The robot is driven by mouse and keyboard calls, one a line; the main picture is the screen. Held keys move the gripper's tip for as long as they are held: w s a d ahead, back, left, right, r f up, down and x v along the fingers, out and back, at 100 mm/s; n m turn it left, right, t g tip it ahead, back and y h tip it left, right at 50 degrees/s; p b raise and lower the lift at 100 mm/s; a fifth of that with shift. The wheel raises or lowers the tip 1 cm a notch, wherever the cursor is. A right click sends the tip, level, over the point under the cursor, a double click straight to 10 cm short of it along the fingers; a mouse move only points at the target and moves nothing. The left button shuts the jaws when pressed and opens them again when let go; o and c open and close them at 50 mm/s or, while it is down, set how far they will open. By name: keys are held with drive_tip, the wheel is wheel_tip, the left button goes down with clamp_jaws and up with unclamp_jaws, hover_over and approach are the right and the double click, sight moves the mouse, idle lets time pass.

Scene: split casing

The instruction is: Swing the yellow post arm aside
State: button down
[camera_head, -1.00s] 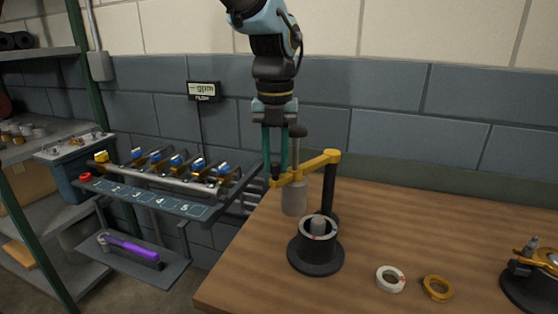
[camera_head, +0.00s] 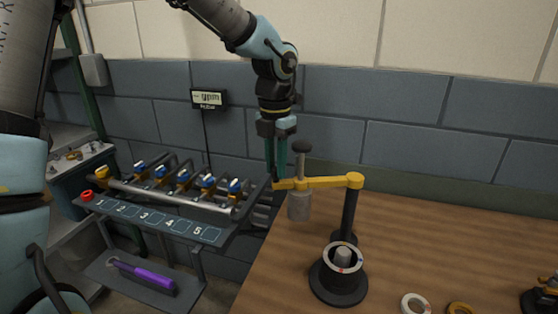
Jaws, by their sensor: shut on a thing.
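The yellow post arm (camera_head: 325,182) reaches left from the top of a black post (camera_head: 348,212) on the wooden table. A grey cylinder (camera_head: 299,206) hangs under the arm, with a dark-knobbed rod (camera_head: 303,157) rising above it. My gripper (camera_head: 275,181) points down and is shut on the arm's free left end; the fingers partly hide the grip. The arm with its cylinder is to the left of the black round base (camera_head: 338,282), which holds a light ring and a grey core.
A rack (camera_head: 165,205) with several blue-topped clamps and numbered places stands left of the table. A purple-handled tool (camera_head: 147,275) lies on a lower shelf. A white ring (camera_head: 415,304) and a yellow ring (camera_head: 460,309) lie on the table. The table's right part is mostly clear.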

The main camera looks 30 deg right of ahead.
drive_tip(key=shift+w+d+m, duration=0.25)
drive_tip(key=shift+w+m, duration=0.05)
drive_tip(key=shift+w, duration=0.2)
drive_tip(key=c, duration=0.7)
unclamp_jaws()
wheel_tip(320, 180, up, 11)
drive_tip(key=shift+f+b, duration=0.1)
drive_tip(key=shift+b, duration=0.4)
